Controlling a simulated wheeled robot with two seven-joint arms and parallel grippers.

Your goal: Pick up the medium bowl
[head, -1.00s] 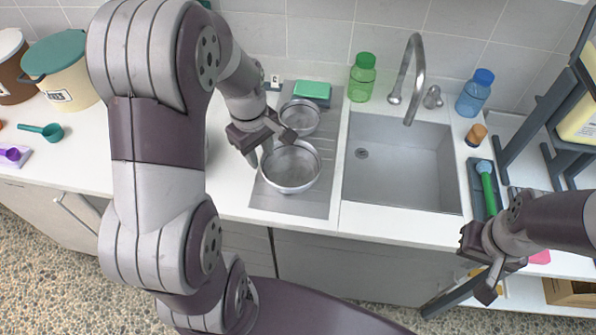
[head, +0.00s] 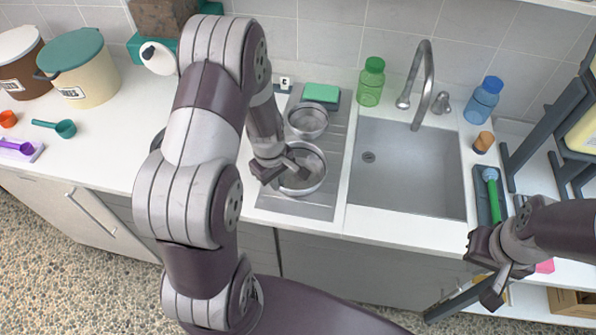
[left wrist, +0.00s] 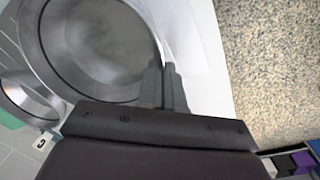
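The medium bowl (head: 316,178), a steel bowl, sits upright at the front of the grey drainboard (head: 318,211). A smaller steel bowl (head: 306,121) is behind it. My left gripper (head: 285,172) is over the medium bowl's near left rim. In the left wrist view, its two fingers (left wrist: 164,85) are close together at the rim of the medium bowl (left wrist: 95,45), apparently with the rim pinched between them. The smaller bowl shows at the left edge there (left wrist: 28,98). My right gripper (head: 487,272) is open and empty, in front of the counter at the right.
The sink (head: 410,175) with its faucet (head: 424,85) is right of the drainboard. A green sponge (head: 321,93), a green bottle (head: 371,82) and a blue bottle (head: 482,100) stand along the back. A dark rack (head: 545,125) is at the right. My left arm hides some counter.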

